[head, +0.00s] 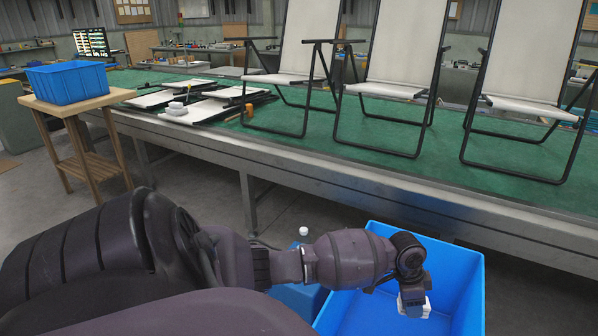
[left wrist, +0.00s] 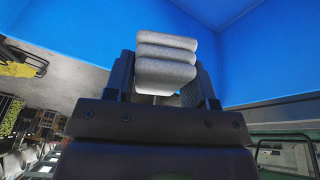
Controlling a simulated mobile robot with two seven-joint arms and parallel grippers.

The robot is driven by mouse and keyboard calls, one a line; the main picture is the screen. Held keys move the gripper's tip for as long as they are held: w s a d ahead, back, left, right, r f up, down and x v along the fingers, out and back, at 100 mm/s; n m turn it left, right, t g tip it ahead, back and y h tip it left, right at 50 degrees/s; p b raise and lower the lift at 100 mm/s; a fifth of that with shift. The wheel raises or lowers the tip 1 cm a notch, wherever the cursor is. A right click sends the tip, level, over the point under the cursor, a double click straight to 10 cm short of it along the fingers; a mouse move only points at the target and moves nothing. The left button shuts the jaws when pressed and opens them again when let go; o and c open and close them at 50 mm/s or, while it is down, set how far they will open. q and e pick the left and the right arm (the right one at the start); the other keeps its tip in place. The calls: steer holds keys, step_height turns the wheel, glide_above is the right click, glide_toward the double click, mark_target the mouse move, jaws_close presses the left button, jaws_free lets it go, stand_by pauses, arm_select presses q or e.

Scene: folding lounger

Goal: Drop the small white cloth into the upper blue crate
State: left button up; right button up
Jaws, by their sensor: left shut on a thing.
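My left gripper (head: 414,303) is shut on the small white cloth (head: 427,307), at a large blue crate (head: 465,280) at the lower right of the head view. In the left wrist view the cloth (left wrist: 166,62) is a folded, grey-white bundle between the two fingers, with blue crate walls (left wrist: 255,50) behind it. I cannot tell how far the cloth is above the crate floor. Another blue crate (head: 68,84) stands higher, on a wooden stand at the far left, well away from the gripper. Its inside is mostly hidden. My right gripper is not in view.
A long green-topped workbench (head: 300,120) runs across behind the large crate, bearing several folding loungers (head: 397,50) and flat lounger parts (head: 200,104). The wooden stand (head: 75,107) is left of the bench. A smaller blue object (head: 300,296) sits beside the large crate, partly behind my arm.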

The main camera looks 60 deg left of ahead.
arm_select(q)
steer(key=w+a+m+b, duration=0.1)
steer(key=w+a, duration=0.4)
steer(key=a, duration=0.1)
step_height(320, 180, down, 6)
steer(key=b, duration=0.4)
steer(key=shift+s, duration=0.3)
steer(key=o, duration=1)
